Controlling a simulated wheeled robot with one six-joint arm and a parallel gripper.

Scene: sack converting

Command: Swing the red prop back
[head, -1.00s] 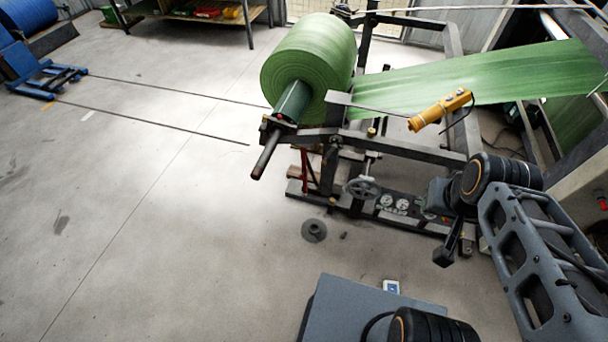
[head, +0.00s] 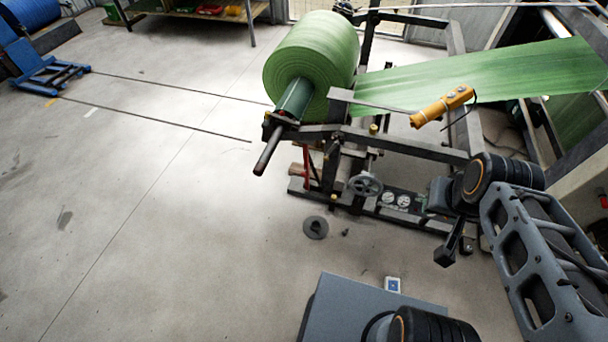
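The red prop (head: 306,167) is a thin upright red bar under the near end of the unwind stand (head: 325,135). It stands below the shaft end, beside a dark slanted bar, and its lower end is near a wooden block (head: 297,170). The large green roll (head: 312,65) sits above it on the stand, with its dark shaft end (head: 267,158) sticking out toward me. My gripper (head: 446,256) hangs at the right, in front of the stand's base and well apart from the prop. Its fingers are too small and dark to tell whether they are open.
A handwheel (head: 365,185) and gauges (head: 396,200) sit low on the stand. A yellow pendant (head: 442,106) hangs in front of the green web (head: 490,80). A dark disc (head: 315,228) lies on the floor. The floor at left is clear, with two rails and a blue pallet truck (head: 50,75).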

